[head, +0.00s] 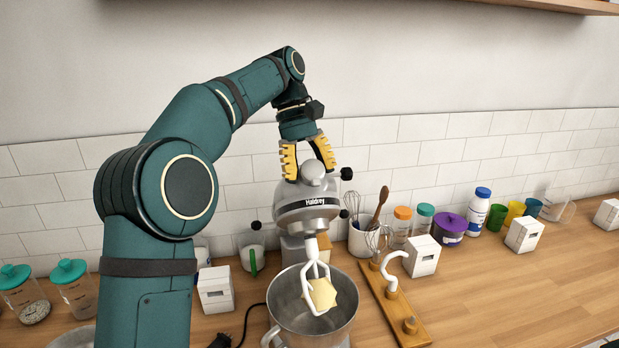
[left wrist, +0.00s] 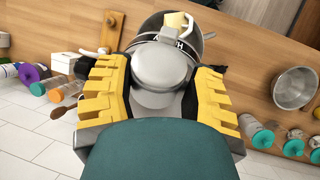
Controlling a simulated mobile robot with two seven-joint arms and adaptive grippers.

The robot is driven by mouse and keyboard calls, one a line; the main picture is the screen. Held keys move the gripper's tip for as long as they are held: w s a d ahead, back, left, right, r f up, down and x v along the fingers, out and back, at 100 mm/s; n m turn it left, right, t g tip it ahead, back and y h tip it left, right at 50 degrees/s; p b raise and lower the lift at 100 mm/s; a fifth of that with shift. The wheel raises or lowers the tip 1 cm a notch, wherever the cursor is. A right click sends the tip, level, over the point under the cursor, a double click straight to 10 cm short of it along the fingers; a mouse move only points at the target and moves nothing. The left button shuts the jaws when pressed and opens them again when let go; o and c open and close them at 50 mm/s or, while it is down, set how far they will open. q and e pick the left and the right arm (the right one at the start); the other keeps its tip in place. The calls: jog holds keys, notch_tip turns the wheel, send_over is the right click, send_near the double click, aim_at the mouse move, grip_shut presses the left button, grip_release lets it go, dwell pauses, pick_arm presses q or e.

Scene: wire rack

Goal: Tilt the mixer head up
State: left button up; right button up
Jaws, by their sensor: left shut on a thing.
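The stand mixer's silver head (head: 308,205) is tilted up above the metal bowl (head: 312,318). The white beater (head: 315,262) hangs from the head with a pale yellow lump (head: 321,296) on it, above and partly within the bowl's opening. My left gripper (head: 306,165) comes down from above, its yellow fingers on either side of the head's top end. In the left wrist view the mixer head (left wrist: 165,70) sits between the two yellow fingers, and the gripper (left wrist: 163,85) is shut on it. My right gripper does not show.
Right of the bowl, a wooden board (head: 396,308) holds a white hook (head: 391,268). A utensil crock (head: 360,241), jars and small white boxes stand along the tiled wall. Lidded jars (head: 72,284) are at left. The counter at right front is clear.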

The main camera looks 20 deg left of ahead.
pick_arm(q)
jog(key=shift+w+a+f, duration=0.1)
jog(key=shift+w+a, duration=0.05)
jog(key=shift+w, duration=0.2)
jog(key=o, duration=1.2)
jog(key=shift+w, duration=0.2)
jog(key=shift+w+f, duration=0.1)
jog(key=shift+w, duration=0.1)
jog(key=shift+s+r, duration=0.2)
jog(key=shift+s, duration=0.1)
jog(key=shift+w, duration=0.1)
